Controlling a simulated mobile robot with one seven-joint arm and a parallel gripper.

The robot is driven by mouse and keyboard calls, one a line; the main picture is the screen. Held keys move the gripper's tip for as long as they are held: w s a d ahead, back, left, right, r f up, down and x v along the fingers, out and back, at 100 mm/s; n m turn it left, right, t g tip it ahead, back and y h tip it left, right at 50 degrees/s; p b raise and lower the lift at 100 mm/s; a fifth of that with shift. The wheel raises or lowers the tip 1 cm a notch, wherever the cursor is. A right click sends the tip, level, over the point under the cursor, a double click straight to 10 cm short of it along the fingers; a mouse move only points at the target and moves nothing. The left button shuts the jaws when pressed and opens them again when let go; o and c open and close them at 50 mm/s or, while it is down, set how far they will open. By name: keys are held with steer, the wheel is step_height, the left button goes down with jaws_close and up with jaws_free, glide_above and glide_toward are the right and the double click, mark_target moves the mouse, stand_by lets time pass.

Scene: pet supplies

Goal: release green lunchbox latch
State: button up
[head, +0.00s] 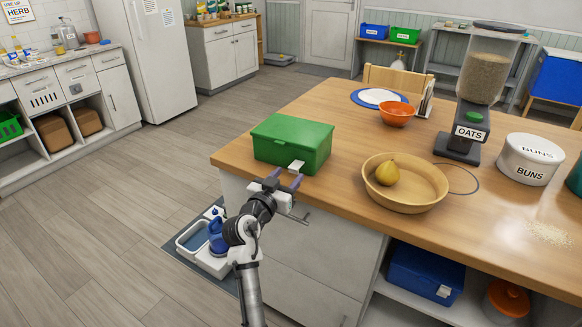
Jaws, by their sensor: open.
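The green lunchbox (290,147) sits on the wooden counter near its left corner, with its lid down. Its pale latch (296,166) is on the front side, facing my arm. My gripper (284,180) is open, just in front of and slightly below the latch, near the counter's front edge. The fingers point toward the lunchbox. A small gap seems to lie between the fingertips and the latch, but I cannot tell its depth exactly.
On the counter (335,187), a wooden bowl (425,196) with a yellow pear (386,174) stands right of the lunchbox. An orange bowl (397,113), an oats dispenser (475,118) and a buns tin (527,160) stand farther back. Drawers lie below my gripper.

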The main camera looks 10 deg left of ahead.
mark_target(296, 168)
steer(key=shift+p+x, duration=0.3)
steer(key=shift+x, duration=1.1)
steer(key=shift+c, duration=0.3)
